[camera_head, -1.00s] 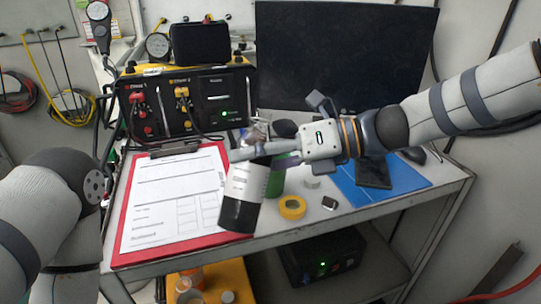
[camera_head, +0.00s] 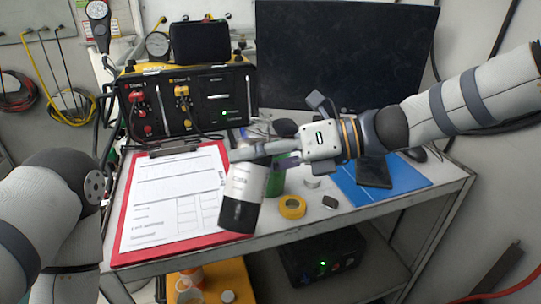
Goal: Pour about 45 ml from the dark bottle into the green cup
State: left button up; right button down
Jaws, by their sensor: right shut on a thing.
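The dark bottle (camera_head: 241,213) has a white label and is held in front of the table, tilted slightly with its base toward the lower left. My right gripper (camera_head: 262,152) is shut on its upper part. The green cup (camera_head: 276,181) stands on the table just behind and right of the bottle, partly hidden by the bottle and gripper. I see no liquid flowing. My left arm shows at the left edge, but its gripper is out of view.
A red clipboard (camera_head: 123,245) with a form lies left of the bottle. Yellow tape (camera_head: 292,207) and a small dark object (camera_head: 330,202) lie to the right. A blue mat (camera_head: 408,178) holds a dark phone (camera_head: 374,172). The air panel (camera_head: 195,103) and a black monitor (camera_head: 345,55) stand behind.

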jog(key=shift+r, duration=0.1)
dwell(0.5)
jog(key=shift+s+r+n+t+p, duration=0.1)
jog(key=shift+r+n+t+p, duration=0.25)
jog(key=shift+r+n, duration=0.2)
jog(key=shift+s+a+r+n+h, duration=0.2)
jog(key=shift+n+h, duration=0.1)
jog(key=shift+n, duration=0.15)
jog(key=shift+s+n+t+h, duration=0.3)
jog(key=shift+s+n+t, duration=0.2)
jog(key=shift+n+t, duration=0.45)
jog(key=shift+s+a+f+n+t+h, duration=0.1)
jog(key=shift+f+n+t+h, duration=0.1)
jog(key=shift+n, duration=0.3)
jog(key=shift+s+a+f+n+t+h, duration=0.1)
jog(key=shift+n+t, duration=0.1)
jog(key=shift+n, duration=0.25)
